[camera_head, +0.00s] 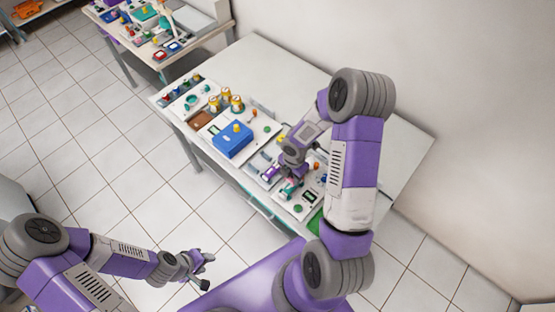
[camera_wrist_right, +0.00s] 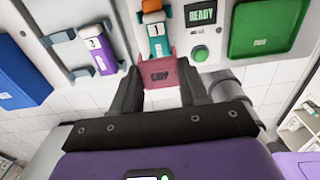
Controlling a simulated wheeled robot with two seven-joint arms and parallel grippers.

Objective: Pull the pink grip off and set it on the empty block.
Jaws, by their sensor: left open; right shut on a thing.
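The pink grip (camera_wrist_right: 160,74), marked GRIP, sits between the two dark fingers of my right gripper (camera_wrist_right: 160,90) in the right wrist view. The gripper is shut on it. The grip's far edge meets the near end of a teal and white piece (camera_wrist_right: 157,38) with an orange top; I cannot tell whether they are still joined. A grey bracket (camera_wrist_right: 60,38) with nothing in it shows on the white panel to the left; I cannot tell whether this is the empty block. My left gripper (camera_head: 205,271) is open and empty, above the floor, away from the table.
A purple and white piece (camera_wrist_right: 101,52) stands left of the teal one. A READY display (camera_wrist_right: 202,14), a green button (camera_wrist_right: 200,53) and a green tray (camera_wrist_right: 263,40) lie to the right. A blue box (camera_head: 232,139) and yellow-topped jars (camera_head: 224,96) stand further along the table (camera_head: 275,60).

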